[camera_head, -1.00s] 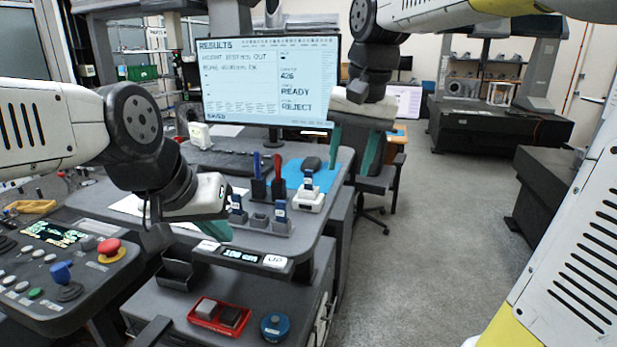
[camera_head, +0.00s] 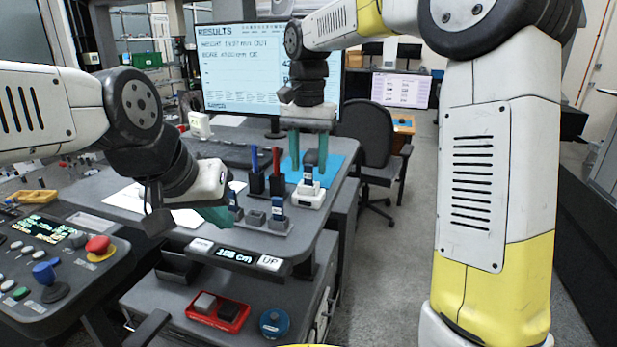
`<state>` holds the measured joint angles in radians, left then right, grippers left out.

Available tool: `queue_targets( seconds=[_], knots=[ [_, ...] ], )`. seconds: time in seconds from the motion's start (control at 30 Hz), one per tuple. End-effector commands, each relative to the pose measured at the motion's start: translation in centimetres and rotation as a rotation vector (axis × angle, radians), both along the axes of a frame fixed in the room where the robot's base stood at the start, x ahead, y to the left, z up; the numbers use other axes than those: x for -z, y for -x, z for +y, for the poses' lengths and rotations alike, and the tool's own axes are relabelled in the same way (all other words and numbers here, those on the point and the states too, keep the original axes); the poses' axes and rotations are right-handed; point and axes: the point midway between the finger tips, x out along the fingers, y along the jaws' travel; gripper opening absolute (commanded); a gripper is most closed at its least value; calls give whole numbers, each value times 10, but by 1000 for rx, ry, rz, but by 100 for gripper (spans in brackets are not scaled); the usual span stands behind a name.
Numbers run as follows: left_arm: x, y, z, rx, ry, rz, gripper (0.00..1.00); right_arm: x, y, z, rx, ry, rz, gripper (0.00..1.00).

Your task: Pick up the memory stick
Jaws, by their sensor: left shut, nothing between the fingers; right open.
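Small blue-and-white memory sticks stand upright on the desk. One memory stick (camera_head: 308,176) is in a white block (camera_head: 309,196). Another (camera_head: 277,205) stands in a dark grey holder (camera_head: 262,224), and a third shows partly behind my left gripper. I cannot tell from the picture which one the task means. My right gripper (camera_head: 308,158) is open, teal fingers pointing down, above and behind the white block, with nothing held. My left gripper (camera_head: 217,217) is shut and empty near the desk's front edge, left of the grey holder.
A monitor (camera_head: 235,70) is behind, a blue mat (camera_head: 338,165) beneath. A control panel (camera_head: 50,255) with a red button is at left. A red tray (camera_head: 220,312) sits on the lower shelf.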

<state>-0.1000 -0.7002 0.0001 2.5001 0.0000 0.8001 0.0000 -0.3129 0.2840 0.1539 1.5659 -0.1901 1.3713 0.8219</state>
Motion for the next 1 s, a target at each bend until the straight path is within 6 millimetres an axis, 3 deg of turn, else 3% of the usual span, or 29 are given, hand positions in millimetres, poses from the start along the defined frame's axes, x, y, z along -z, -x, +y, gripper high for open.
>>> queue_targets(
  seconds=[0.13,0.37,0.6,1.0],
  knots=[
    [0,0,0,0,0,0,0,14,0,0,0,0,1,45],
    [0,0,0,0,0,0,0,16,0,0,-1,-1,0,45],
    [0,0,0,0,0,0,0,16,0,0,-1,-1,0,0],
    [0,0,0,0,0,0,0,12,0,0,-1,-1,-1,0]
  ],
)
